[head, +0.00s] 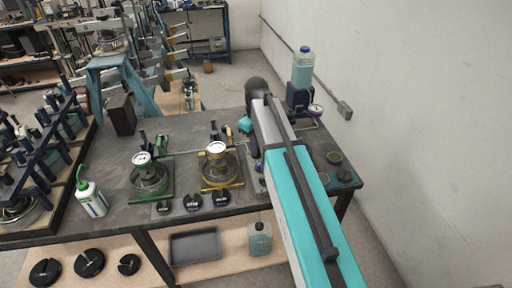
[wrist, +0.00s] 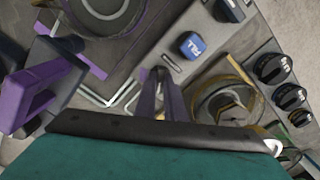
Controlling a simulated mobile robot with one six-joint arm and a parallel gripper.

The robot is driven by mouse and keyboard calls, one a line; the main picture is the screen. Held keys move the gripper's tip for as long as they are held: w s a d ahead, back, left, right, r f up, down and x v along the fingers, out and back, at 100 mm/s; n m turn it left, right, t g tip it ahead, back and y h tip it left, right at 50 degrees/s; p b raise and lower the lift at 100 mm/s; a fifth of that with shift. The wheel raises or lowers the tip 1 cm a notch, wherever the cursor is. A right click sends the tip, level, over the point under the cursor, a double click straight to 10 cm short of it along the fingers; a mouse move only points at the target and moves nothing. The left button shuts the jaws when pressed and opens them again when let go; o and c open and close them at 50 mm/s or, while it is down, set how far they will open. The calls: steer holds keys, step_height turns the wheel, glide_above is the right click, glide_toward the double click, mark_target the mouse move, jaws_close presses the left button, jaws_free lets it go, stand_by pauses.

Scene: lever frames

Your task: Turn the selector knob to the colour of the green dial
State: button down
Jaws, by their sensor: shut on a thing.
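The green dial (head: 141,158) has a white face and stands on the green-framed station on the bench, left of my arm. The head view hides my gripper behind my arm. In the wrist view, my gripper's narrow fingers (wrist: 157,92) reach down over a grey plate with white outlines. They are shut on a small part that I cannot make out. I cannot tell for sure which part is the selector knob or where it points.
A yellow-framed station (head: 219,166) stands right of the green one. Several black round parts (head: 192,202) line the bench's front edge. A purple lever-like part (wrist: 28,92) is at left in the wrist view. A green-capped bottle (head: 92,199) stands at the bench's left. A wall is on the right.

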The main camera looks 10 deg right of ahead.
steer(key=shift+n, duration=1.4)
steer(key=c, duration=1.8)
jaws_free()
steer(key=shift+c, duration=0.2)
steer(key=shift+r, duration=0.1)
step_height(320, 180, up, 14)
steer(key=b, duration=0.3)
steer(key=shift+f, duration=0.2)
